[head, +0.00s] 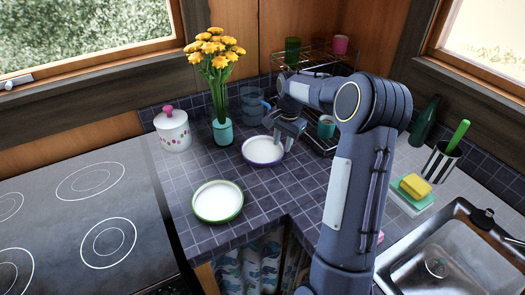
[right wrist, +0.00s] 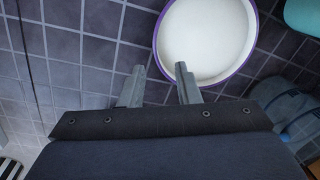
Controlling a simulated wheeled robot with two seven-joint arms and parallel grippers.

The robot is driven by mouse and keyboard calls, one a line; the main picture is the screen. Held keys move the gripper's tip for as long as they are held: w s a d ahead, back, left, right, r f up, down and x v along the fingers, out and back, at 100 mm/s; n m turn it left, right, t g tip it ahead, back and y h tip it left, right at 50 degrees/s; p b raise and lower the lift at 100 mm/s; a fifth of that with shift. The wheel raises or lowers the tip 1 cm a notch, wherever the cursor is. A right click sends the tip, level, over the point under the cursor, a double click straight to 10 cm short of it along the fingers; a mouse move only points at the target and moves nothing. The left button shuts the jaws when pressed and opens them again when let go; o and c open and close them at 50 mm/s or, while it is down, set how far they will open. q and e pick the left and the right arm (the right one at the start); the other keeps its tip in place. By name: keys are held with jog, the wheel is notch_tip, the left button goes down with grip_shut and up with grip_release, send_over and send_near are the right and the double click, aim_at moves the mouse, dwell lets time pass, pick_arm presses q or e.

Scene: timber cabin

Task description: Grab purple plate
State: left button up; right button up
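The purple plate (head: 263,151) is white inside with a purple rim and lies on the tiled counter below the flower vase. It also shows at the top of the right wrist view (right wrist: 207,38). My right gripper (head: 289,142) is at the plate's right edge in the head view. In the right wrist view its two fingers (right wrist: 160,77) are apart with bare tile between them; the right-hand fingertip overlaps the plate's near rim. Whether it touches the rim I cannot tell. My left gripper is not in view.
A green-rimmed plate (head: 217,202) lies nearer on the counter. A dish rack (head: 330,60) stands behind my right arm; a sink (head: 440,262) is at right.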

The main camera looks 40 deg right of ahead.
aim_at(280, 156)
jog(key=f, duration=0.2)
jog(key=f+p, duration=0.1)
jog(key=f, duration=0.2)
jog(key=shift+w+a+f, duration=0.15)
jog(key=shift+w+f, duration=0.05)
jog(key=shift+c, duration=0.3)
grip_shut()
